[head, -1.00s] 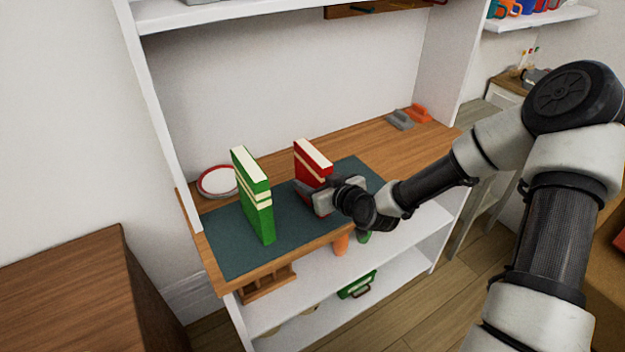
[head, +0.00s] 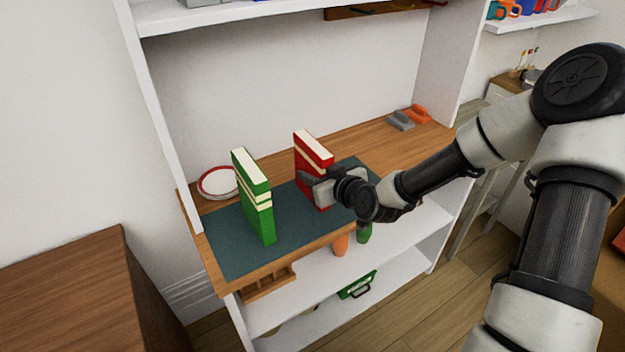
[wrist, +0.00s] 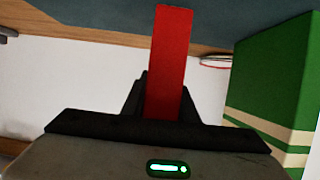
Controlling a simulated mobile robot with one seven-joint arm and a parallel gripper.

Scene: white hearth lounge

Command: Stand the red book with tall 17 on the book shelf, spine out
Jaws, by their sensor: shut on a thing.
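The red book (head: 308,150) stands upright above or on the dark teal mat (head: 222,243) on the wooden shelf board. It has cream bands and a pale page edge on top. My gripper (head: 318,186) is shut on it from the front right, low on its sides. In the wrist view the red book (wrist: 170,60) shows as a narrow red strip between my fingers. I cannot tell whether its bottom touches the mat, and no number is readable. A green book (head: 252,200) with cream bands stands upright to the left, apart from the red one; it also shows in the wrist view (wrist: 275,75).
A red-rimmed white plate (head: 217,182) lies behind the green book. Grey (head: 400,120) and orange (head: 418,113) items lie at the back right of the board. White side panels bound the shelf. A brown cabinet (head: 70,290) stands at left. The board's right half is mostly clear.

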